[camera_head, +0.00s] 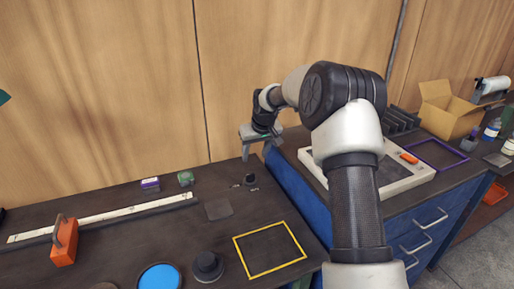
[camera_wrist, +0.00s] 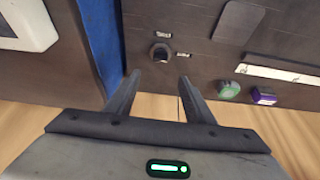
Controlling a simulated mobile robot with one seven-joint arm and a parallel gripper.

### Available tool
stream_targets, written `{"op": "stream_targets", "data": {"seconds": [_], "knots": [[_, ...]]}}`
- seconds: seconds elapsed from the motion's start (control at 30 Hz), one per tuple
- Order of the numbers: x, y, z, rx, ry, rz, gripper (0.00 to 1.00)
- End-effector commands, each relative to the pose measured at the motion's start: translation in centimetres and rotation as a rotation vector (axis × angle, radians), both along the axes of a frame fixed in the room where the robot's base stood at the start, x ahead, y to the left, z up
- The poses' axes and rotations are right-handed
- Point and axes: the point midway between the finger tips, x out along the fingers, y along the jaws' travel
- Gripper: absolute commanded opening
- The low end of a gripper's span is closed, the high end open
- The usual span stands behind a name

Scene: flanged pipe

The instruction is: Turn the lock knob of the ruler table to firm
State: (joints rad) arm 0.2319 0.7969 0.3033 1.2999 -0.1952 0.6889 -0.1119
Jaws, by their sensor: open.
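The label text is too small to read. My gripper (camera_head: 260,153) is open and empty, above the table's back right edge, behind the knob and apart from it. Its two fingers (camera_wrist: 160,78) point toward the knob in the wrist view. The white ruler (camera_head: 105,216) lies along the table at the left.
An orange-handled block (camera_head: 64,241) rests by the ruler. A green item (camera_head: 186,179) and a purple box (camera_head: 150,184) stand left of the knob. A yellow-framed square (camera_head: 270,249), black round piece (camera_head: 207,267) and blue disc (camera_head: 160,277) are in front. A blue cabinet (camera_head: 400,232) stands right.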

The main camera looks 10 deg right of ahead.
Motion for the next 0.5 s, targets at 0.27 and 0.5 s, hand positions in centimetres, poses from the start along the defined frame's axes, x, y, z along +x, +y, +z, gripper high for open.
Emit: {"op": "stream_targets", "data": {"seconds": [0.27,0.5], "knots": [[-1.5,-0.3,3.5,0.0,0.001,0.0,0.48],[-1.7,-0.3,4.0,0.0,0.002,0.0,0.48]]}}
